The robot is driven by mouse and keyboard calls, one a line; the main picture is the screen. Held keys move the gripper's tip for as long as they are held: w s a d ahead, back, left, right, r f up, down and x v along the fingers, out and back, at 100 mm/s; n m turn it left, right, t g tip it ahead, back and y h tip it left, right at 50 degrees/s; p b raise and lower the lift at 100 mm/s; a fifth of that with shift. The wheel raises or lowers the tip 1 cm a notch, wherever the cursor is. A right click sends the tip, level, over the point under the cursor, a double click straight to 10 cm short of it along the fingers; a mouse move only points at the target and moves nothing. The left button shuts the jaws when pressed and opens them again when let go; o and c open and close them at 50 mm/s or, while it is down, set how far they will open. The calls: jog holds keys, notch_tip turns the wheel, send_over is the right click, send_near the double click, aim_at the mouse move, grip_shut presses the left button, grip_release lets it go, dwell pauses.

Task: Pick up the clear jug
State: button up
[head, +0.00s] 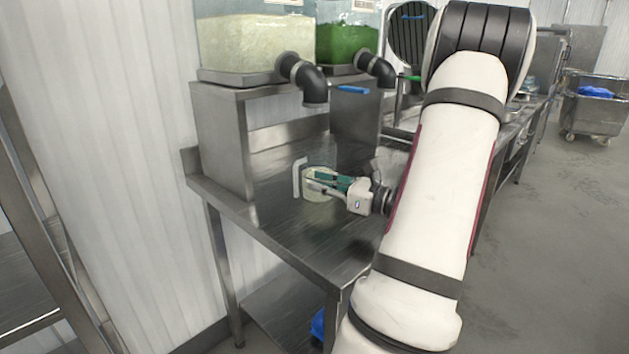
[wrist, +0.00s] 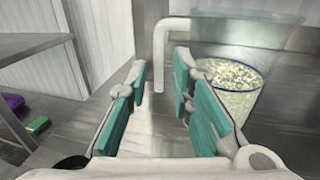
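The clear jug (wrist: 245,45) stands at the right in the wrist view, with pale rice in its lower part. Its whitish handle (wrist: 158,60) hangs on the left side of the jug, between the lines of my two fingers. My gripper (wrist: 160,78) is open, with green pads on both sides and a gap to the handle on each side. In the head view my gripper (head: 311,181) reaches in from the right, in front of the jug, and hides part of it. The jug's handle (head: 297,179) shows just past the fingertips. I cannot tell how deep the handle lies between the fingers.
The jug is on a steel table (head: 290,240). A green item (wrist: 38,125) and a purple item (wrist: 10,103) lie left in the wrist view.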

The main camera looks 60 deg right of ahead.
aim_at(295, 175)
jog(key=w, duration=0.7)
jog(key=shift+w+a+r+b, duration=0.1)
jog(key=shift+w+r+b, duration=0.1)
jog(key=shift+b, duration=0.15)
jog(key=shift+c, duration=0.2)
grip_shut()
